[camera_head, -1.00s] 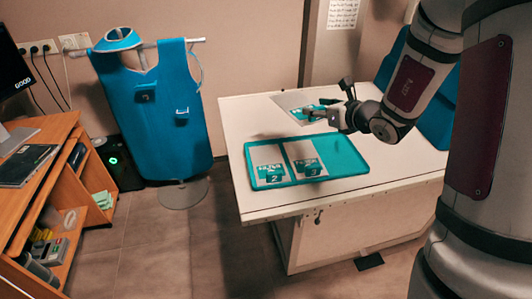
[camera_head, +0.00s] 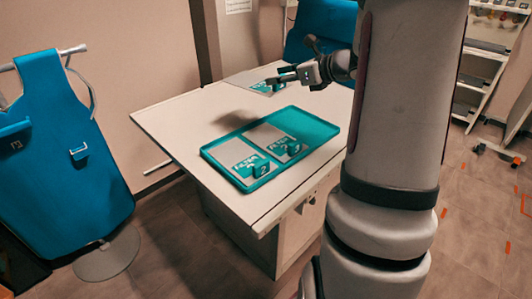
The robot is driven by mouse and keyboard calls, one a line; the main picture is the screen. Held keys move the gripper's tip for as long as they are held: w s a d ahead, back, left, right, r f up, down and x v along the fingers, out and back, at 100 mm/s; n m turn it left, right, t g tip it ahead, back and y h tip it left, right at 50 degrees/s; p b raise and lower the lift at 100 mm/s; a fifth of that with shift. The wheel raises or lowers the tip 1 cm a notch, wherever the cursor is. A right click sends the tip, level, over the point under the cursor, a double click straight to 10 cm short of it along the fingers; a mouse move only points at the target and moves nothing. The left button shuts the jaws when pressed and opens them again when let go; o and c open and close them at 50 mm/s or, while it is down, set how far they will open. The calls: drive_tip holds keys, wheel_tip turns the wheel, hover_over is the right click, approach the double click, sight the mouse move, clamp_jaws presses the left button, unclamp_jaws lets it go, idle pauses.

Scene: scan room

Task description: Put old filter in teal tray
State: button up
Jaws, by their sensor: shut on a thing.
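The teal tray (camera_head: 324,131) lies on the white table and holds two flat grey panels with teal labels, the left panel (camera_head: 227,147) marked 2 and the right panel (camera_head: 262,133) marked 3. My gripper (camera_head: 272,82) is beyond the tray, shut on a similar flat grey panel with a teal label (camera_head: 245,79), which I take as the old filter. The filter appears raised off the table, with a shadow on the tabletop left of the tray. The fingers hide part of its label.
The white table (camera_head: 180,118) has free room left of the tray. A blue apron on a stand (camera_head: 70,170) is at the left, and another blue thing (camera_head: 318,28) stands behind the table. A shelf rack (camera_head: 480,70) is at the right. My arm covers the table's right side.

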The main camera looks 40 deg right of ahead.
drive_tip(key=s+d+f+h+b, duration=0.1)
drive_tip(key=s+d+f+b, duration=0.5)
drive_tip(key=s+d, duration=0.45)
drive_tip(key=m+h+b, duration=0.1)
drive_tip(key=m+b, duration=0.1)
drive_tip(key=b, duration=0.6)
approach(315, 131)
drive_tip(key=w+r+b, duration=0.1)
drive_tip(key=w+a+r+b, duration=0.1)
drive_tip(key=w+b, duration=0.1)
drive_tip(key=w+r+b, duration=0.1)
drive_tip(key=w, duration=0.1)
drive_tip(key=shift+a+r, duration=0.3)
drive_tip(key=shift+r, duration=0.05)
drive_tip(key=shift+w+f+b, duration=0.1)
drive_tip(key=shift+f+b, duration=1.2)
drive_tip(key=shift+f, duration=0.45)
drive_tip(key=shift+f, duration=0.15)
drive_tip(key=o, duration=1.2)
drive_tip(key=shift+c, duration=0.2)
